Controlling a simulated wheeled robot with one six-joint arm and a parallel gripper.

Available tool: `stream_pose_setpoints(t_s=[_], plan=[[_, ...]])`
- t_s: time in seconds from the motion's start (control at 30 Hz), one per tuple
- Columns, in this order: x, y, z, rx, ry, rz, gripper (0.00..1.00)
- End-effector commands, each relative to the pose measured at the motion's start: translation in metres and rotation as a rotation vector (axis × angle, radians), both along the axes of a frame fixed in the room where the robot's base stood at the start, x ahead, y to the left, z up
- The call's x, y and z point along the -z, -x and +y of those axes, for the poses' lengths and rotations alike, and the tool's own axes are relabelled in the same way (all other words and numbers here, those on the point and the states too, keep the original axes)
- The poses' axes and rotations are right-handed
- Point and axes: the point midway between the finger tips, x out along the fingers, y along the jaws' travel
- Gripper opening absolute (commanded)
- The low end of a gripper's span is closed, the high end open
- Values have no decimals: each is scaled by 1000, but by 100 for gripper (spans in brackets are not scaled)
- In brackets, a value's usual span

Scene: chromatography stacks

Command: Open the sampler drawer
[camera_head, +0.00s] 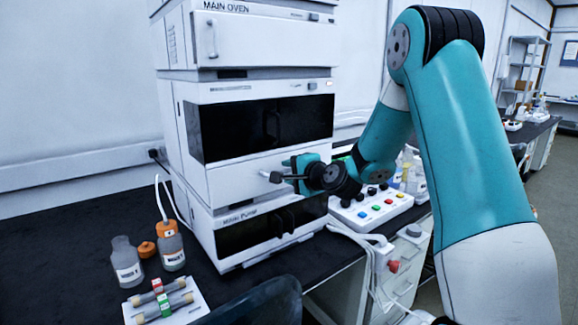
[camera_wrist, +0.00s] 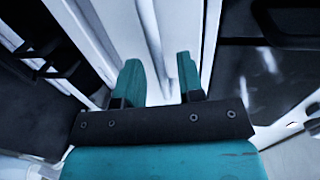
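The sampler is the middle white unit of the stack, with a wide dark window (camera_head: 262,128). Its white drawer front (camera_head: 235,180) sits below that window and looks flush with the unit. A small grey handle (camera_head: 272,177) sticks out at the drawer's right part. My gripper (camera_head: 291,170) is right at this handle, in front of the drawer. In the wrist view, the two teal fingers of my gripper (camera_wrist: 160,82) stand apart, with white panel and a pale upright bar (camera_wrist: 150,40) behind and between them. I cannot tell whether they touch the handle.
The main oven (camera_head: 262,35) is above and the main pump (camera_head: 262,232) below. A button box (camera_head: 372,206) with cables lies right of the stack, close under my arm.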

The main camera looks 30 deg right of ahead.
Motion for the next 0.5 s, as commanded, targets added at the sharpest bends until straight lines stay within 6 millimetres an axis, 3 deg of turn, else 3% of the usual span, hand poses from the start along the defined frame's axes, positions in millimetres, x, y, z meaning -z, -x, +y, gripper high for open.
stream_pose_setpoints(t_s=[0.2,0.47,0.5], plan=[[3,-15,0,1,0,0,35],[4,-16,0,2,0,0,35],[4,-16,0,2,0,0,28]])
